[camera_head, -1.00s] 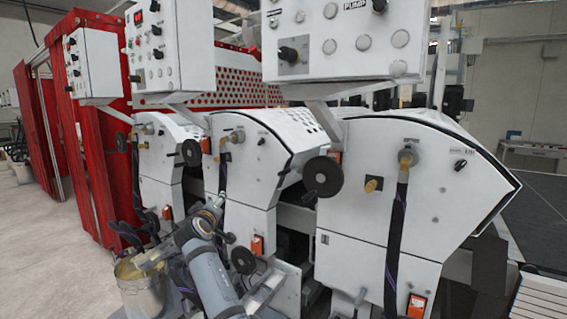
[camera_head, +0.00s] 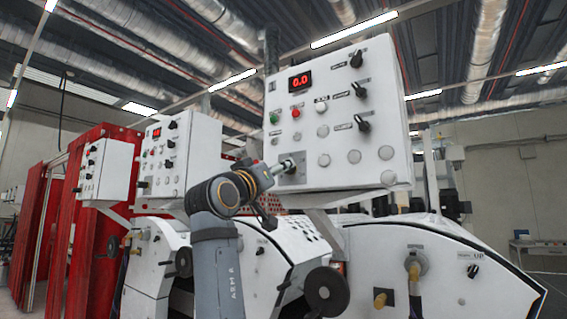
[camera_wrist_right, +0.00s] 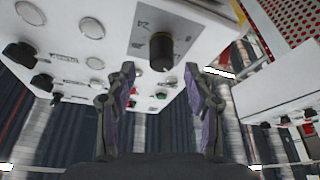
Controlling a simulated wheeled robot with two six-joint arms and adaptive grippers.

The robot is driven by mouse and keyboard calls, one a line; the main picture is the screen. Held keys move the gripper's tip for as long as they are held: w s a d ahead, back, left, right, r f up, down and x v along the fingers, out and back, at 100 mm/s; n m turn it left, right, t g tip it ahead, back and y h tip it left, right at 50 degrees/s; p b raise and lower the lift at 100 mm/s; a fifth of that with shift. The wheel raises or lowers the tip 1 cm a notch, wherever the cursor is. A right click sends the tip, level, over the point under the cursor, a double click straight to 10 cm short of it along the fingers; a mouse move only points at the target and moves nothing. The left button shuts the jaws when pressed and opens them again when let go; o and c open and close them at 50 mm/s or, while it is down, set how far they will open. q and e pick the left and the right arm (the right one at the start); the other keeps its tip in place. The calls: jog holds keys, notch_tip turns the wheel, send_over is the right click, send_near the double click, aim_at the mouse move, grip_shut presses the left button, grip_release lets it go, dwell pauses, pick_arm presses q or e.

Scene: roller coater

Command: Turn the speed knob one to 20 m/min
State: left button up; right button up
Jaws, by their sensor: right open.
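The nearest white control box (camera_head: 340,120) has a red display reading 0.0. A black knob on a grey plate (camera_head: 294,172) is at its lower left. In the right wrist view this black knob (camera_wrist_right: 162,50) stands just beyond and between the fingertips of my right gripper (camera_wrist_right: 160,68), which is open, with no visible contact. In the head view my right gripper (camera_head: 268,176) is beside the plate and partly covers the knob. Three other black knobs, including one (camera_head: 357,59), line the box's right side. Labels are too small to read, so I cannot tell which is speed knob one.
Green (camera_head: 274,118) and red (camera_head: 296,112) buttons and several white ones sit on the box face. A second control box (camera_head: 175,155) stands to the left. White machine housings with a black handwheel (camera_head: 326,290) lie below.

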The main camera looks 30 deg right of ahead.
jog(key=p+x, duration=0.1)
jog(key=x, duration=0.3)
jog(key=shift+w+d+r, duration=0.1)
jog(key=shift+w+d, duration=0.1)
jog(key=shift+d, duration=0.05)
